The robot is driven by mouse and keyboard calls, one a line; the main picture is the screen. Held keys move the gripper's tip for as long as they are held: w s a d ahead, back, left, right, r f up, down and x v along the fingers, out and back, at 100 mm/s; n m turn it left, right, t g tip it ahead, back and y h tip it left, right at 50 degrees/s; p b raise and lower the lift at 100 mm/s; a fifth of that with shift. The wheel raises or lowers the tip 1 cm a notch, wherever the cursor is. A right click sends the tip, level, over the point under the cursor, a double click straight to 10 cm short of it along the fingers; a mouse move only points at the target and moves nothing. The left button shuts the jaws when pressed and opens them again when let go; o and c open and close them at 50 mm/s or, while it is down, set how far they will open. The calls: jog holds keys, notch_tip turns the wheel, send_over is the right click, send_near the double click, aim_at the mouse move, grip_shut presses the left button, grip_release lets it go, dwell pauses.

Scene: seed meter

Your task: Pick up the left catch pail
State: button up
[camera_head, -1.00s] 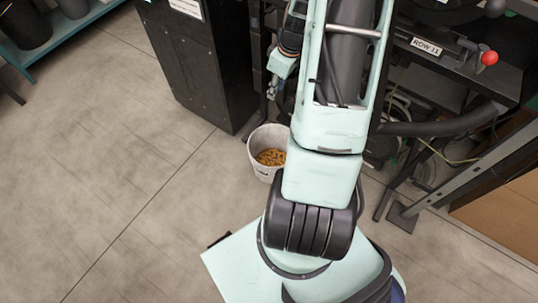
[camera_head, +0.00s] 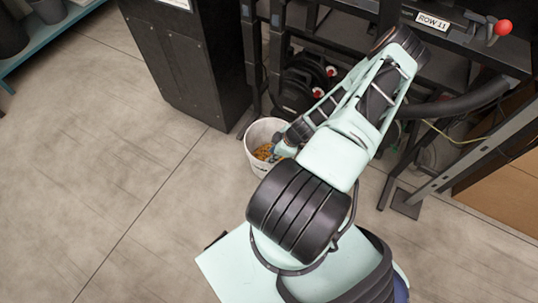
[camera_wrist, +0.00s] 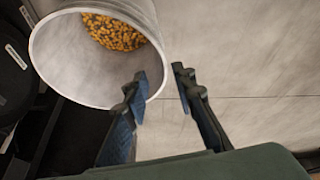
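A white catch pail (camera_head: 252,150) with orange-yellow grains (camera_head: 264,153) in it stands on the floor beside the dark machine; my wrist partly hides its right side. In the wrist view the pail (camera_wrist: 75,60) fills the upper left, its open mouth facing the camera and the grains (camera_wrist: 113,32) inside. My gripper (camera_wrist: 160,78) is open at the pail's right rim. In the picture the left finger overlaps the rim and the right finger lies outside it. I cannot tell whether either finger touches the pail.
A tall black cabinet (camera_head: 185,60) stands behind and left of the pail. The black machine frame with a "ROW 11" label (camera_head: 433,21) and a red knob (camera_head: 503,27) is at the right. A grey metal leg (camera_head: 465,160) stands further right. The floor (camera_head: 90,160) at left is clear.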

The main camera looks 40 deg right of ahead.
jog(key=b, duration=0.2)
send_over(264, 166)
jog(key=s, duration=0.1)
jog(key=f, duration=0.3)
jog(key=d+f, duration=0.1)
jog(key=f, duration=0.1)
jog(key=shift+s, duration=0.2)
jog(key=x, duration=0.1)
jog(key=b+x, duration=0.1)
jog(key=x, duration=0.2)
jog(key=shift+s+f, duration=0.25)
jog(key=shift+w+f+b, duration=0.2)
jog(key=shift+f+b, duration=0.15)
jog(key=shift+f, duration=0.15)
jog(key=shift+c, duration=0.3)
grip_shut()
jog(key=shift+a, duration=0.1)
jog(key=shift+w+r, duration=0.1)
